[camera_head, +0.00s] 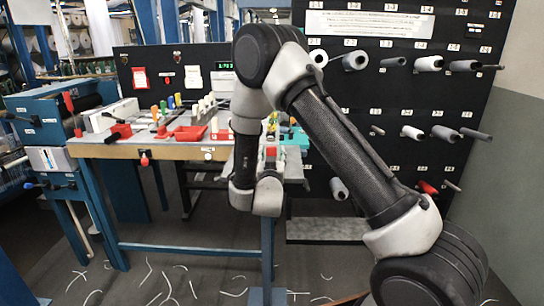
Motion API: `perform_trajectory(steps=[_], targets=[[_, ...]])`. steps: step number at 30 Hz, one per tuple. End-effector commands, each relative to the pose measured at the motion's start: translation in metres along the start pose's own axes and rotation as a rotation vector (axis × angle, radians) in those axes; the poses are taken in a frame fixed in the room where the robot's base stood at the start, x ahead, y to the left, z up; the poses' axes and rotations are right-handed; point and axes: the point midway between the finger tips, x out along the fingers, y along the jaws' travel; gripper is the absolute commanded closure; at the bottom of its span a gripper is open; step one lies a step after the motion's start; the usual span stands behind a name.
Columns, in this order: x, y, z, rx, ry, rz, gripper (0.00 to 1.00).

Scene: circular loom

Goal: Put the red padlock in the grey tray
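I cannot pick out the red padlock for certain. Small red items lie on the workbench: one at the left end (121,131), one near the middle (163,131), and a red piece (270,151) right beside my wrist. A light grey surface (293,170) shows just right of my wrist, partly hidden by it; I cannot tell if it is the grey tray. My arm rises from the lower right, bends at the top and comes down in front of the bench's right part. My gripper's fingers do not show, hidden by the wrist or too small to make out.
The wooden-edged workbench (110,152) on blue legs holds a red tray (190,133), colored-handled tools and a teal box (295,138). A black pegboard (395,100) with spools stands behind at right. A blue machine (45,112) stands at left. Thread scraps litter the floor.

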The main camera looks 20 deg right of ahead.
Motion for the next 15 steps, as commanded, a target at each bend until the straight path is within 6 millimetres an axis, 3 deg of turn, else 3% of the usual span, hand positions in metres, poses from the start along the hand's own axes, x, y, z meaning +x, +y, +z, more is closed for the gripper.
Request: perform_trajectory(steps=[8,15], targets=[[-0.006,0.000,-0.003,-0.001,-0.001,-0.001,0.48],[-0.055,-0.002,-0.003,-0.003,-0.002,-0.005,0.48]])
